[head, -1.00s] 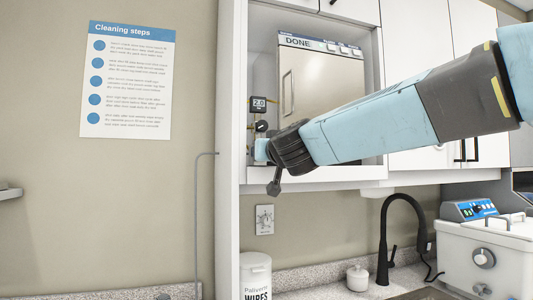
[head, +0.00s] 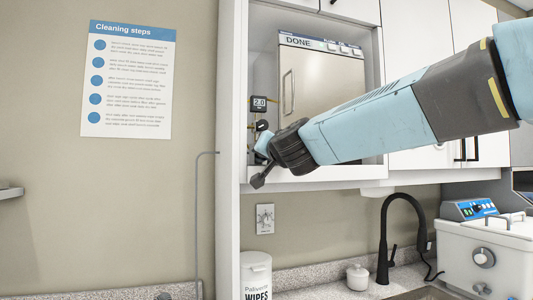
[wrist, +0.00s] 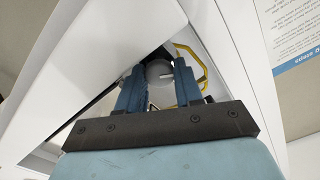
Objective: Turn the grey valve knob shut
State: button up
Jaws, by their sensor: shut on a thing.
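The grey valve knob (wrist: 158,73) shows in the wrist view between the two blue fingers of my gripper (wrist: 159,82). The fingers stand on either side of the knob and are shut on it. A pale mark shows on the knob's face. In the head view my gripper (head: 264,146) is inside the open bay at its lower left, turned away from the camera, and the knob is hidden there behind it.
A steel autoclave (head: 307,80) reading DONE stands in the bay, with a small 2.0 display (head: 259,103) beside it. A yellow line (wrist: 199,62) curves close to the knob. The white cabinet side panel (head: 229,150) is near my gripper's left.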

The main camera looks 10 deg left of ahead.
jog(key=m, duration=0.5)
jog(key=shift+w+d+r, duration=0.1)
jog(key=shift+w+d, duration=0.1)
jog(key=shift+d, duration=0.05)
dwell(0.3)
jog(key=o, duration=1)
jog(key=shift+a+f, duration=0.1)
jog(key=shift+f, duration=0.1)
jog(key=shift+s+f, duration=0.1)
